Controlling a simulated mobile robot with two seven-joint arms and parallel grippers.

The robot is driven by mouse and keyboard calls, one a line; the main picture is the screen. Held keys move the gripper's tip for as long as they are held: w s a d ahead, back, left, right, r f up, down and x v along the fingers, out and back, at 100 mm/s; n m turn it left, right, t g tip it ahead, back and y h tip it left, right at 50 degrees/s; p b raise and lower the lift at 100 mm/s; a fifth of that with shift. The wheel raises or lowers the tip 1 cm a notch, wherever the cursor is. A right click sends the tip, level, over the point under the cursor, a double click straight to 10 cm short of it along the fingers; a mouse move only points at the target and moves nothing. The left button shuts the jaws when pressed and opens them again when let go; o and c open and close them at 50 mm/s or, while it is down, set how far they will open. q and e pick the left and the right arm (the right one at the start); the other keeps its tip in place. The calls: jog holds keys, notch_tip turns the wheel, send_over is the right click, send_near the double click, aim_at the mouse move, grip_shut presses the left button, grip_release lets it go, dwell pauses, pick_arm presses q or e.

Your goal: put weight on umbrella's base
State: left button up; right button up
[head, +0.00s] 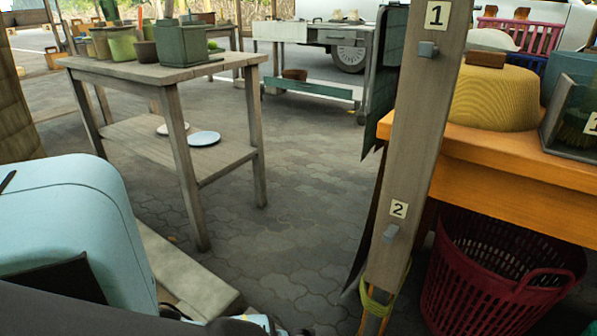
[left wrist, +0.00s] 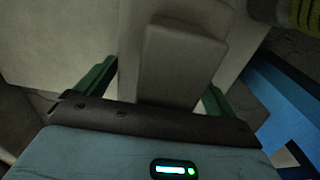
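In the left wrist view, my left gripper (left wrist: 158,92) has its two green fingers spread wide apart. A grey block (left wrist: 182,60) with rounded edges lies in front of them, over a pale grey surface (left wrist: 75,40). It may be the weight, but I cannot tell for sure. A gap shows between the left finger and the block; contact at the right finger is unclear. In the head view, a pale concrete slab (head: 182,268) lies on the paving at lower left, partly hidden by my body. I cannot tell whether it is the umbrella's base. My right gripper is not in view.
A wooden post (head: 415,140) with labels 1 and 2 stands right of centre. Right of it are an orange table (head: 520,160) and a dark red basket (head: 500,270). A wooden table (head: 165,75) with pots stands at the left. Paving (head: 300,200) between is clear.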

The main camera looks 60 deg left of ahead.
pick_arm(q)
jog(key=shift+o, duration=0.3)
jog(key=shift+r, duration=0.15)
jog(key=shift+r+p, duration=0.35)
notch_tip(320, 180, up, 11)
jog(key=p, duration=0.5)
jog(key=shift+r+p, duration=0.1)
jog(key=shift+p, duration=0.25)
